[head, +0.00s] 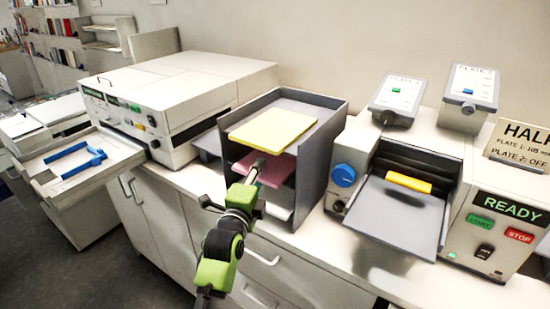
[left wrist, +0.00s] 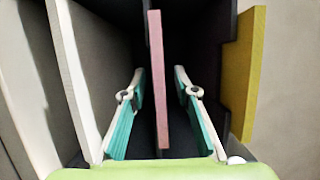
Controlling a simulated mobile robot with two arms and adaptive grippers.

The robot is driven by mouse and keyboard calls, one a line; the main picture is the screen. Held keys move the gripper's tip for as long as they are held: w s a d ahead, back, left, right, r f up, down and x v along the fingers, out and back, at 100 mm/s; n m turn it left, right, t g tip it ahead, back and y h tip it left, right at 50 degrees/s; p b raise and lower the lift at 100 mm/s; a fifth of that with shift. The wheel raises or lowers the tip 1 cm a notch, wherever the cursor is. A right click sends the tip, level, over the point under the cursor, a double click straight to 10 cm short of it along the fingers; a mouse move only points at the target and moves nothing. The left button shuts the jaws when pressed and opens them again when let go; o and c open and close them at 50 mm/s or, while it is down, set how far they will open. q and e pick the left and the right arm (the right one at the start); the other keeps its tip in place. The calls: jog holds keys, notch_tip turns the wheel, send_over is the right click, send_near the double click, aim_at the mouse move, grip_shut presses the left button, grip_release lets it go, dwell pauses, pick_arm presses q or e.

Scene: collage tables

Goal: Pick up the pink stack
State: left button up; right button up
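The pink stack (head: 277,170) lies flat on the middle shelf of the grey tray rack (head: 309,170), under a yellow stack (head: 274,128). My left gripper (head: 257,166) reaches into the rack's open front at the pink stack. In the left wrist view, the pink stack (left wrist: 158,100) appears edge-on between the two teal-padded fingers of my left gripper (left wrist: 158,78). A gap shows on each side, so the gripper is open and not closed on it. The yellow stack (left wrist: 243,75) stands at the right there. My right gripper is not in view.
A white stack (head: 277,211) lies on the shelf below the pink one. A machine with a grey tray (head: 396,218) and a yellow roll stands at the right. A white device (head: 170,100) stands at the left. The rack walls and shelves leave little room around my gripper.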

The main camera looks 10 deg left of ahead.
pick_arm(q)
grip_shut()
jog(key=shift+r, duration=0.15)
